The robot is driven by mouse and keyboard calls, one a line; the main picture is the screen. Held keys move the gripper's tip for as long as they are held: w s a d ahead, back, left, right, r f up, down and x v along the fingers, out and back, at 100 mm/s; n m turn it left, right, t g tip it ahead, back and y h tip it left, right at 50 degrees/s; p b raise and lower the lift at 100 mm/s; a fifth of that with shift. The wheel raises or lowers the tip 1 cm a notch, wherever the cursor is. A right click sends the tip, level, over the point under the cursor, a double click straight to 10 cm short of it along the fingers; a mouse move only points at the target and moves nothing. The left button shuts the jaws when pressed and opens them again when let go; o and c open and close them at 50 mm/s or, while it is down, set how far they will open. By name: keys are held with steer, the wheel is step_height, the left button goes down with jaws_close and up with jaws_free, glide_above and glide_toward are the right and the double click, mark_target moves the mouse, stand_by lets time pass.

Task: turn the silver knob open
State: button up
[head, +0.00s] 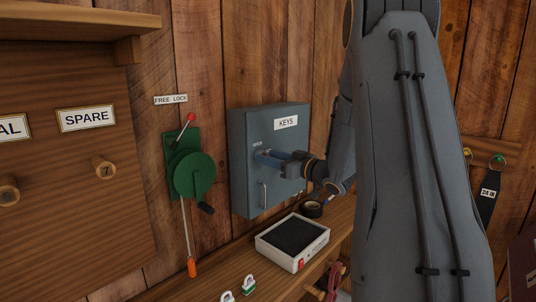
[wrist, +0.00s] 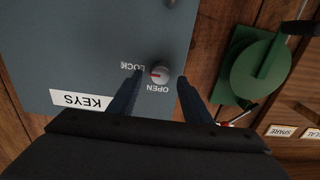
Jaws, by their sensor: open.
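The silver knob (wrist: 161,72) is on the front of the grey key cabinet (head: 243,128). In the wrist view its red mark points left, toward the word LOCK; the word OPEN is below the knob. My gripper (wrist: 160,78) is open, with one finger on each side of the knob and a visible gap to both. In the head view my gripper (head: 262,156) reaches the cabinet door from the right and covers the knob. I cannot tell how deep the fingertips are around it.
A green crank winch (head: 193,174) with a red-tipped lever is left of the cabinet. The cabinet's door handle (head: 263,195) is below my gripper.

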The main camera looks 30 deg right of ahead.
steer(key=shift+x, duration=0.8)
steer(key=c, duration=1)
steer(key=shift+c, duration=0.3)
steer(key=shift+n+b, duration=0.3)
steer(key=shift+n, duration=0.1)
steer(key=n+b, duration=0.5)
steer(key=b, duration=0.1)
steer(key=n+b, duration=1.2)
steer(key=shift+a+f, duration=0.2)
steer(key=shift+f, duration=0.05)
steer(key=shift+s, duration=0.1)
